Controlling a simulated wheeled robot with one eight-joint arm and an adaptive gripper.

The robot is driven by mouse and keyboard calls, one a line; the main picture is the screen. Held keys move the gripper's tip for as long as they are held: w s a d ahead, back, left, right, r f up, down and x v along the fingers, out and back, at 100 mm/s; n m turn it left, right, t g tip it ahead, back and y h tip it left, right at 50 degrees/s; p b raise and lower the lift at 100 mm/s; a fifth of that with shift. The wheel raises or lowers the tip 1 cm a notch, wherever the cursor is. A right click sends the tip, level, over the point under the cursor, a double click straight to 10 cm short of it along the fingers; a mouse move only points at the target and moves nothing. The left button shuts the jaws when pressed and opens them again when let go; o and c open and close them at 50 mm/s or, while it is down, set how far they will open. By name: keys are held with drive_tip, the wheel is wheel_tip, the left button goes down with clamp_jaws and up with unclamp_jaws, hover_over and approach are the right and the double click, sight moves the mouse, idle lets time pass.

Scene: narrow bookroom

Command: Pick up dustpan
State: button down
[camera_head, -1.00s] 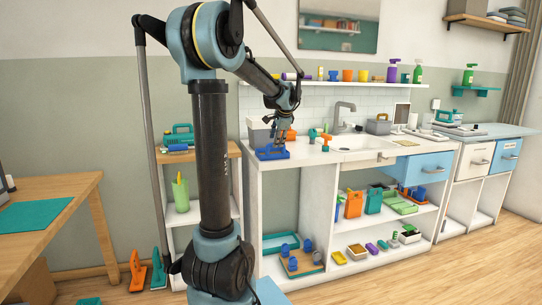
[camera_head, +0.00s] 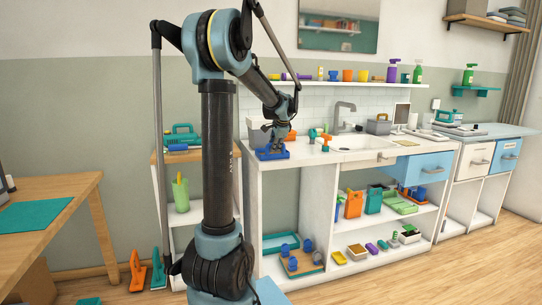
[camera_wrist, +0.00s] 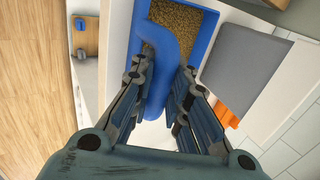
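The blue dustpan (camera_head: 272,154) lies at the left end of the white counter. In the wrist view, the dustpan (camera_wrist: 204,37) has a raised blue rim and a rounded handle, with a brown, grainy surface inside. My gripper (camera_head: 277,142) is down over it. In the wrist view, my gripper (camera_wrist: 167,65) has its fingers apart on either side of the handle. The left finger overlaps the handle's edge; a gap shows on the right. I cannot tell whether either finger touches it.
A grey box (camera_wrist: 243,65) stands close beside the dustpan, with an orange item (camera_wrist: 226,115) nearby. The sink (camera_head: 362,143) and an orange-topped tool (camera_head: 326,142) are farther right on the counter. A shelf (camera_head: 318,82) with bottles and cups hangs above.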

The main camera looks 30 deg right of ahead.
drive_tip(key=shift+r, duration=0.1)
idle(0.3)
wheel_tip(320, 180, up, 10)
drive_tip(key=shift+f, duration=0.1)
idle(0.4)
idle(0.5)
